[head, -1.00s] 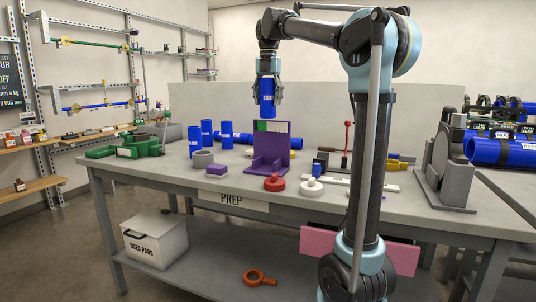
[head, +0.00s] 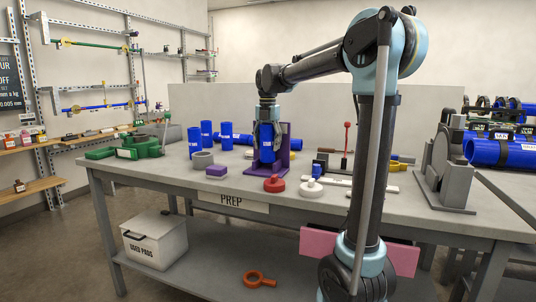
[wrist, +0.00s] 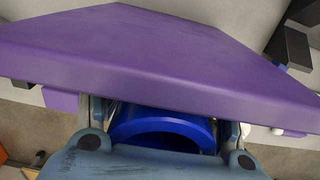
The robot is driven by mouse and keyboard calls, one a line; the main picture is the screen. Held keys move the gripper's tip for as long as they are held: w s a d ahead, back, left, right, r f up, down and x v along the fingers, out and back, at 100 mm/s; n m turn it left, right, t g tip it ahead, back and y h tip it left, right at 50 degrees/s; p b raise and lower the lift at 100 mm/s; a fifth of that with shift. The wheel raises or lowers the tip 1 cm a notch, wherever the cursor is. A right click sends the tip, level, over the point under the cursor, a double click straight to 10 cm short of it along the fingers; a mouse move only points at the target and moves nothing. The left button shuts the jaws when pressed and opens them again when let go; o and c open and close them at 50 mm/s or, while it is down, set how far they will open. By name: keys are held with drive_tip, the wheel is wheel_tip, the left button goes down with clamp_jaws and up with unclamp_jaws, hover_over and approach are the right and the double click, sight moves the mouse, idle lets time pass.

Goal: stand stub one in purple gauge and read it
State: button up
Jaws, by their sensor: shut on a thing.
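The purple gauge (head: 284,138) stands on the prep table, an upright back plate on a base. My gripper (head: 266,138) is in front of the plate and shut on a blue pipe stub (head: 266,152). The stub is upright and low over the gauge's base; I cannot tell whether it touches the base. In the wrist view the stub's open top rim (wrist: 165,132) sits between the fingers, close to the purple plate (wrist: 150,60). The stub's label and the gauge's scale are hidden now.
Other blue stubs (head: 206,133) stand at the left of the table, by a grey ring (head: 203,159) and a purple block (head: 216,171). A red disc (head: 274,184) and a white disc (head: 311,189) lie in front. A grey clamp fixture (head: 445,165) stands right.

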sight(268, 124)
wheel_tip(268, 124, down, 3)
drive_tip(key=shift+f, duration=0.2)
drive_tip(key=o, duration=1.2)
drive_tip(key=shift+r, duration=0.1)
wheel_tip(268, 124, up, 12)
drive_tip(key=shift+f, duration=0.1)
